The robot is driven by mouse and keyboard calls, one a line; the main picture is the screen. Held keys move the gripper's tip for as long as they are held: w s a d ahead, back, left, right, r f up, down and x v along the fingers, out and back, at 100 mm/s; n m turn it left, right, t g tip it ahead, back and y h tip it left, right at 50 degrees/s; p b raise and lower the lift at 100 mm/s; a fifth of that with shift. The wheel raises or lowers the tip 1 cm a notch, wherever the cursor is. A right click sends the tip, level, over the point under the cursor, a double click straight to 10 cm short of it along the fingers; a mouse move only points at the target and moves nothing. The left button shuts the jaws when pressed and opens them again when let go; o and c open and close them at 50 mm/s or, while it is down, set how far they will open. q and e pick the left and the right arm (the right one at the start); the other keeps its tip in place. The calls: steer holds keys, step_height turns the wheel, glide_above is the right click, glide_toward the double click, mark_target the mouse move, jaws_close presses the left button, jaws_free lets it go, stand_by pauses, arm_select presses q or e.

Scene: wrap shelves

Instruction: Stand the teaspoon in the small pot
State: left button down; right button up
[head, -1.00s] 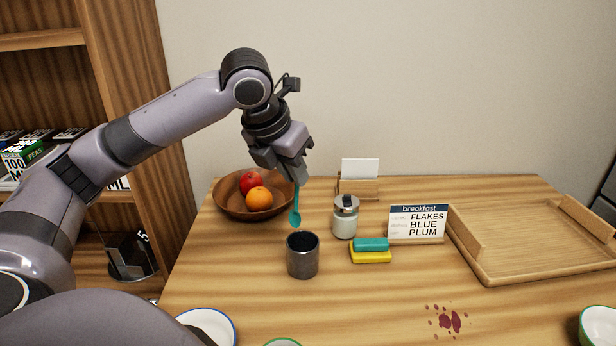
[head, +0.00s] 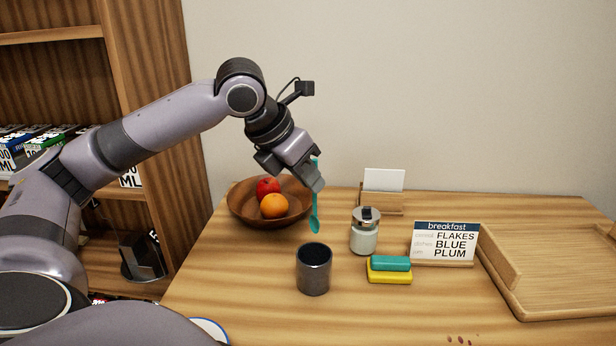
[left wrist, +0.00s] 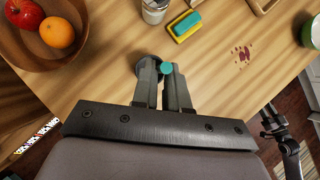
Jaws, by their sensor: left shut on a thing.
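The teal teaspoon (head: 314,222) hangs upright, bowl down, from my left gripper (head: 317,184), which is shut on its handle. The small pot (head: 314,273) is a dark grey metal cup standing on the table. The spoon's bowl shows just above the pot's rim in the head view, apart from it. In the left wrist view, the teal spoon end (left wrist: 167,68) shows between the fingers, and the pot (left wrist: 148,63) is partly hidden behind them. A dark jointed part at the right of that view may be my right gripper (left wrist: 281,135); its jaws are unclear.
A wooden bowl (head: 242,208) with an apple and an orange stands behind left. A lidded jar (head: 364,236), a sponge stack (head: 389,271), a breakfast sign (head: 444,248) and a wooden tray (head: 560,303) stand to the right. The table around the pot is clear.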

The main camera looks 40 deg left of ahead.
arm_select(q)
steer(key=shift+f+b, duration=1.95)
steer(key=shift+f, duration=0.6)
steer(key=shift+f+b, duration=1.25)
steer(key=shift+f, duration=1.3)
steer(key=c, duration=1.1)
jaws_free()
steer(key=p, duration=0.2)
glide_toward(313, 231)
steer(key=shift+d+f, duration=0.15)
steer(key=shift+f, duration=0.05)
